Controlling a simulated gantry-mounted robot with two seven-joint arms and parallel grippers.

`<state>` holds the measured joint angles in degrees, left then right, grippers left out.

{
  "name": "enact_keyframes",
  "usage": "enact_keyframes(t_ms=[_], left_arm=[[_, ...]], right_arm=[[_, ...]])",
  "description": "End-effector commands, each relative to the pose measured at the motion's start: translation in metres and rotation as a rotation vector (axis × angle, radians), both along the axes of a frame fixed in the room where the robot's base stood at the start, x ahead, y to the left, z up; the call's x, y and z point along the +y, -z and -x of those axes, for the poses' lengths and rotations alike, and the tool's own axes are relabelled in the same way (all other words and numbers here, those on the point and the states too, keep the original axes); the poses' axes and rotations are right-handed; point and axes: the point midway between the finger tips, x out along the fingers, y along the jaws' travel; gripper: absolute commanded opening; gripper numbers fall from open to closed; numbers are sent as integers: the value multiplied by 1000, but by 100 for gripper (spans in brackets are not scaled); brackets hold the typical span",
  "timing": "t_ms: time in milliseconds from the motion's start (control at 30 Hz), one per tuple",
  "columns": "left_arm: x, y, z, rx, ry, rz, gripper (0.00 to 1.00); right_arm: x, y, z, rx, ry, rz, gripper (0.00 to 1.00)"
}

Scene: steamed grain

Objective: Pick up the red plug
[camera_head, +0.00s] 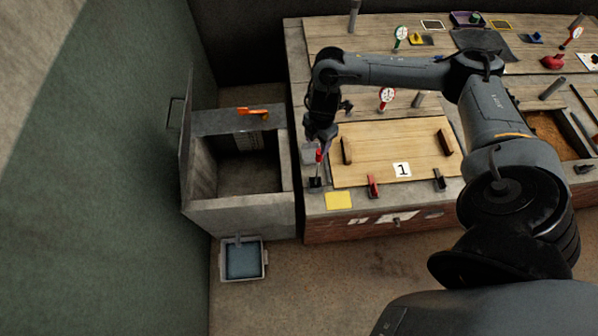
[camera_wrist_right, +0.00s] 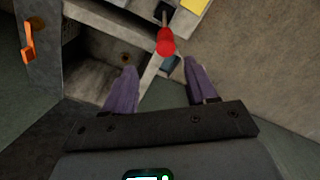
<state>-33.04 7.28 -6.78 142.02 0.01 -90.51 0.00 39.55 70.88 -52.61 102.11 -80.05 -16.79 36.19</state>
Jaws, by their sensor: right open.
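The red plug (camera_wrist_right: 166,42) shows in the right wrist view as a red knob on a dark stem, beyond my fingertips and roughly between their lines. In the head view the red plug (camera_head: 318,156) stands at the counter's left front corner, above a small black base (camera_head: 315,182). My right gripper (camera_wrist_right: 160,70) is open, with its two purple fingers apart and nothing between them. In the head view my right gripper (camera_head: 315,146) is just above the plug and partly overlaps it. My left gripper is not in view.
Left of the counter is an open concrete compartment (camera_head: 240,213) with an orange handle (camera_head: 253,112). A blue-filled tray (camera_head: 243,260) lies on the floor below. A wooden board (camera_head: 385,135), a yellow square (camera_head: 338,201) and a red lever (camera_head: 374,186) are right of the plug.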

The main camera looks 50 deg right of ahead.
Motion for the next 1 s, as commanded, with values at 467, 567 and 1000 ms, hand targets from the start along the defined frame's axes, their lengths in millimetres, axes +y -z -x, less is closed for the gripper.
enact_keyframes(t_ms=[467,567,1000], left_arm=[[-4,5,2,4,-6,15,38],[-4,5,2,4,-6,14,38],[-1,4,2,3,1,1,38]], right_arm=[[-15,48,7,32,29,10,57],[-15,52,7,30,29,10,57],[-10,97,12,30,29,10,57]])
